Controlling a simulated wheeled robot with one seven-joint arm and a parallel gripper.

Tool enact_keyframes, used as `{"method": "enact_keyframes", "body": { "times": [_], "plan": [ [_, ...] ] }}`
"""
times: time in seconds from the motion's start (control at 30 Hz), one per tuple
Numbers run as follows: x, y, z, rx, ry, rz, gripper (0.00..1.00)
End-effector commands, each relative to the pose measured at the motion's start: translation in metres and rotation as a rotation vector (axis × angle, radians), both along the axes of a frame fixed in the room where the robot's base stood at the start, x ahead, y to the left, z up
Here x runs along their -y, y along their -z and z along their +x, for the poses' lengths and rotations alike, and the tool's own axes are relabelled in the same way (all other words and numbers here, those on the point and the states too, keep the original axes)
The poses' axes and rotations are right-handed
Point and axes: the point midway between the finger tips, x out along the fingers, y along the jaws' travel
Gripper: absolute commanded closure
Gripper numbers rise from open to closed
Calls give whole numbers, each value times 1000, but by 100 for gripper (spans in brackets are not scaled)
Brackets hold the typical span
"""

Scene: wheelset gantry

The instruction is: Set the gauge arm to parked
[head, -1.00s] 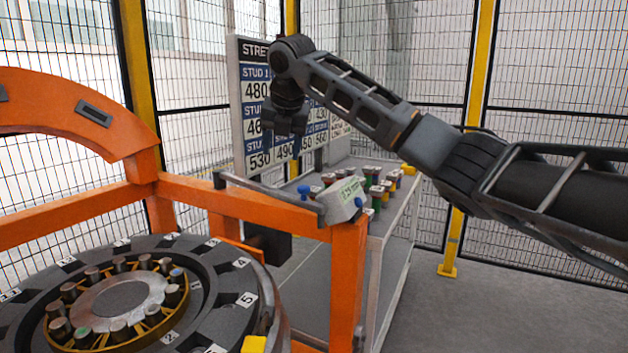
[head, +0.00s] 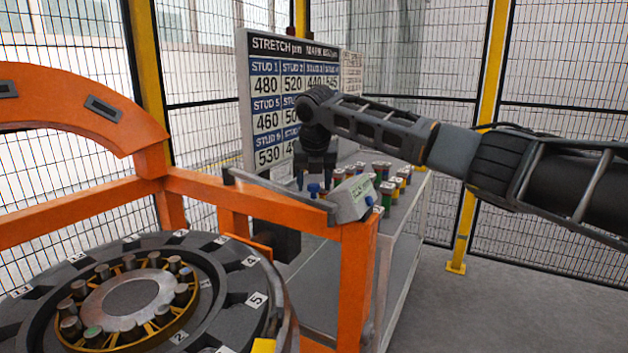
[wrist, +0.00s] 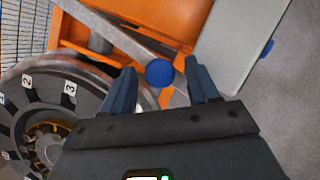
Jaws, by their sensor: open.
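The gauge arm (head: 275,186) is a grey bar lying along the top of the orange gantry frame. In the wrist view the blue knob (wrist: 160,72) shows between the fingertips, with the grey bar (wrist: 120,38) running up to the left. My gripper (head: 313,183) points down just over the knob, its blue fingers apart on either side of it. The wrist view shows my gripper (wrist: 161,80) open; I cannot tell whether a finger touches the knob.
The orange gantry frame (head: 265,206) runs below the bar. A dark round wheelset with numbered slots (head: 245,287) lies at lower left. A shelf (head: 405,225) with several coloured canisters stands behind, before a stud chart (head: 268,105). Mesh fencing encloses the place; floor at right is clear.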

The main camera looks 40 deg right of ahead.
Motion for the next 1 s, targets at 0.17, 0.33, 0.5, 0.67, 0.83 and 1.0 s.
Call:
{"method": "enact_keyframes", "body": {
  "times": [0.17,0.33,0.5,0.67,0.83,1.0],
  "plan": [
    [0,1,0,0,0,0,40],
    [0,1,0,0,0,0,50],
    [0,1,0,0,0,0,66],
    [0,1,0,0,0,0,82],
    [0,1,0,1,0,1,98],
    [0,1,0,1,0,1,100]
  ]
}}
